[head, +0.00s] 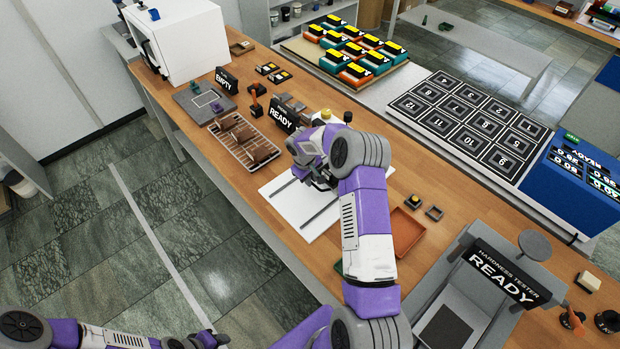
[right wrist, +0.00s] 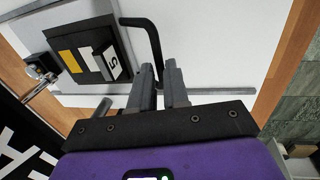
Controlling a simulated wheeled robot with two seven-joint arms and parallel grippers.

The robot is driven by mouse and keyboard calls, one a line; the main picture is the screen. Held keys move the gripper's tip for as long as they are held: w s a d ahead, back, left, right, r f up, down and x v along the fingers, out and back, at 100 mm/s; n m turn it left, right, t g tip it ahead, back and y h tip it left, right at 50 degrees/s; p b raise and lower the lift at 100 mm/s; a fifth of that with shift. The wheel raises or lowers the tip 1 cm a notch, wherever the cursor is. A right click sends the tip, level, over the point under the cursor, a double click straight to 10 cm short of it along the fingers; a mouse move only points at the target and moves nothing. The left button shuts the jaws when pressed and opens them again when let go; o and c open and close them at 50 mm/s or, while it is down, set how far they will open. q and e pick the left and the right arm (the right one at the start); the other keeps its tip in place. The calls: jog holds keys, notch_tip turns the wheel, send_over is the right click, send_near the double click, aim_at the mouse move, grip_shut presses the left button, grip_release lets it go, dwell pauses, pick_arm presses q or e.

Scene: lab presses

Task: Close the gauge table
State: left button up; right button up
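The gauge table is a white board (head: 305,222) with dark rails on the wooden bench, partly hidden by my right arm in the head view. In the right wrist view a grey slide plate (right wrist: 72,50) carries a dark block (right wrist: 110,60) with a yellow patch and a white label reading 5. A bent black handle (right wrist: 152,38) reaches from the plate to my right gripper (right wrist: 159,68). The narrow gap between its fingertips seems filled by the handle. My left gripper (head: 211,340) is at the bottom of the head view, away from the bench; its fingers are unclear.
A READY sign (head: 284,115) and a brown rack (head: 240,140) stand left of the gauge table. An orange tray (head: 405,232) and the hardness tester (head: 490,280) are to its right. A numbered black grid (head: 465,120) lies behind.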

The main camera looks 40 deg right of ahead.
grip_shut()
dwell(1.0)
jog(key=shift+a, duration=0.1)
